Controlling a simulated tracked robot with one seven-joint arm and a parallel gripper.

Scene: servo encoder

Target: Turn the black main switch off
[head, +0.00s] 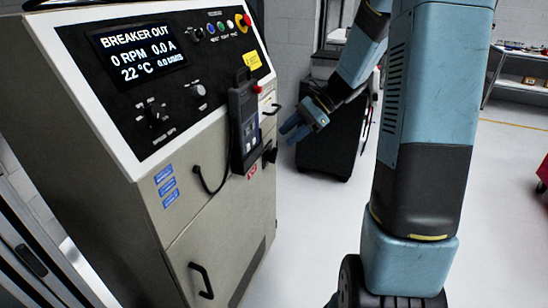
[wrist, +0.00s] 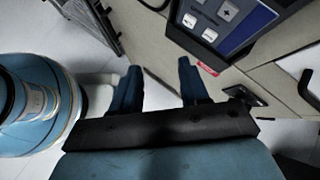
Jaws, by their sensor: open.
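The black main switch (head: 270,154) appears to be the small dark part on the cabinet's front, beside a red label and right of the hanging pendant. In the wrist view, a black part that looks like the same switch (wrist: 245,95) lies right of the fingers, partly cut off by my gripper's body. Its knob position cannot be read. My gripper (head: 296,130) is open and empty, in front of the cabinet and to the right of the switch, apart from it. Its two blue fingers (wrist: 157,84) stand wide apart in the wrist view.
The grey cabinet (head: 215,220) has a display panel (head: 138,55) reading "BREAKER OUT". A handheld pendant (head: 243,125) with a looping cable hangs near the switch. Black handles (head: 203,281) stick out from the front. A dark cart (head: 335,150) stands behind my gripper. The floor at right is mostly clear.

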